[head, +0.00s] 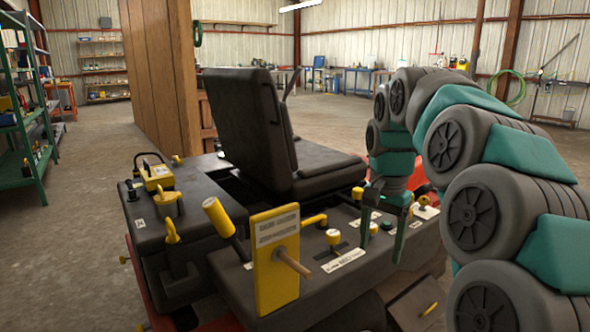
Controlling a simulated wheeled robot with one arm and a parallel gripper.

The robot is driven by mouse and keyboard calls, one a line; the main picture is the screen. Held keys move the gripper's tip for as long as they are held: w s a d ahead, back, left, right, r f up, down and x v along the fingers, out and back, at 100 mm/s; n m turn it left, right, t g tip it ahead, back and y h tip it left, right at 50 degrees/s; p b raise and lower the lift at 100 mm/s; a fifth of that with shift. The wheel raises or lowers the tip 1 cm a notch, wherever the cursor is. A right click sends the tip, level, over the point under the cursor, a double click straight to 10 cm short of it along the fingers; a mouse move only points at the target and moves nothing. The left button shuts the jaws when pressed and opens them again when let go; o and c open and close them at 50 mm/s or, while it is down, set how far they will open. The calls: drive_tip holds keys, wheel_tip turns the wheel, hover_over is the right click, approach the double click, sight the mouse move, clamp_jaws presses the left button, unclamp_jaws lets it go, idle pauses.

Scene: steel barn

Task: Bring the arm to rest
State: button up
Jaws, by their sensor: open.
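My arm, grey with teal joints, arches up from the bottom right and bends down over the machine. My gripper (388,222) hangs at its end, pointing down with its two fingers apart. Nothing shows between the fingers. It is over the right side of the machine's dark control console (385,240), close to small knobs there; whether it touches any of them I cannot tell.
A black seat (255,130) stands left of my gripper. A green shelf (20,110) stands far left. Open concrete floor lies behind.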

drive_tip(key=s+f+n, duration=0.3)
drive_tip(key=s+f, duration=0.2)
drive_tip(key=s, duration=0.6)
drive_tip(key=s+a+f+n+g, duration=0.1)
drive_tip(key=s+f, duration=0.4)
drive_tip(key=s, duration=0.6)
drive_tip(key=s+a+f+n, duration=0.1)
drive_tip(key=s+f+n, duration=0.3)
drive_tip(key=s, duration=0.7)
drive_tip(key=shift+f+n+g, duration=0.3)
drive_tip(key=shift+f, duration=0.55)
idle(0.7)
